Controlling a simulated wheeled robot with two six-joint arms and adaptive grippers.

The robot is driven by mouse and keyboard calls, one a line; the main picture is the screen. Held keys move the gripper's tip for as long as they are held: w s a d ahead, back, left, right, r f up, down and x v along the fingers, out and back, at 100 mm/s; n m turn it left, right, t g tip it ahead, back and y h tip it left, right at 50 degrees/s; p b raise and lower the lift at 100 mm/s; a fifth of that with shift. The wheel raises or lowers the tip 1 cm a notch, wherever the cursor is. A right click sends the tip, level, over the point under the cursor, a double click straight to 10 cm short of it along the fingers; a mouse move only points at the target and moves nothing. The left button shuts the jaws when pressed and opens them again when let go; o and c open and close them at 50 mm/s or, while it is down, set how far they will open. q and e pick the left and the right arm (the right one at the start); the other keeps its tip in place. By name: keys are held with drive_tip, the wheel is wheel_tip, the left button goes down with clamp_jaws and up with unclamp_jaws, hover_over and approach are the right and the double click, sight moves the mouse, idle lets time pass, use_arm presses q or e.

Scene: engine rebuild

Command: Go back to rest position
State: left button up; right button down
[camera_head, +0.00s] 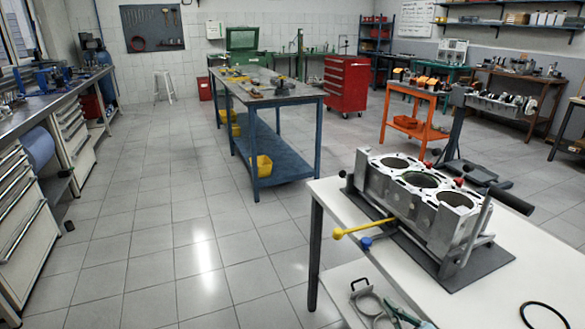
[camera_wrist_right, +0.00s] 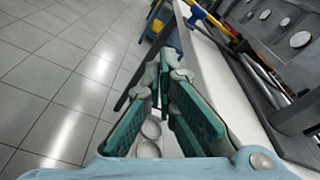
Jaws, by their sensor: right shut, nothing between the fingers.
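My right gripper (camera_wrist_right: 168,85) shows in the right wrist view with teal finger pads, its fingertips close together and nothing between them. In the head view only a small teal part of it (camera_head: 404,317) shows at the bottom edge, beside the white table. It is in front of the engine block and apart from it. My left gripper is not in view. No object marks the rest position.
A grey engine block (camera_head: 420,195) stands in a stand on the white table (camera_head: 535,265). A yellow-tipped handle (camera_head: 362,229) sticks out on its left. Metal rings (camera_head: 368,303) lie near the gripper. A blue workbench (camera_head: 255,92) stands further back. Open tiled floor (camera_head: 165,230) is at left.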

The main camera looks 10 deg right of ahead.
drive_tip(key=s+d+f+n+g+h+p, duration=0.1)
drive_tip(key=s+f+n+g+h, duration=0.15)
drive_tip(key=s+f+n, duration=0.55)
drive_tip(key=s+d+f+n+g+h+p, duration=0.15)
drive_tip(key=s+f+g, duration=0.25)
drive_tip(key=f, duration=0.9)
drive_tip(key=s+a+f+n+g+p, duration=0.1)
drive_tip(key=s+f+n, duration=0.3)
drive_tip(key=s, duration=0.6)
drive_tip(key=s+a+f+n+g+p, duration=0.1)
drive_tip(key=s+f+n+g, duration=0.3)
drive_tip(key=s+n, duration=0.4)
drive_tip(key=s+a+f+n+g+p, duration=0.1)
drive_tip(key=s+f+n, duration=0.4)
drive_tip(key=s, duration=0.8)
drive_tip(key=shift+a+f+n+g, duration=0.4)
drive_tip(key=shift+a+g, duration=0.3)
drive_tip(key=shift+g, duration=0.45)
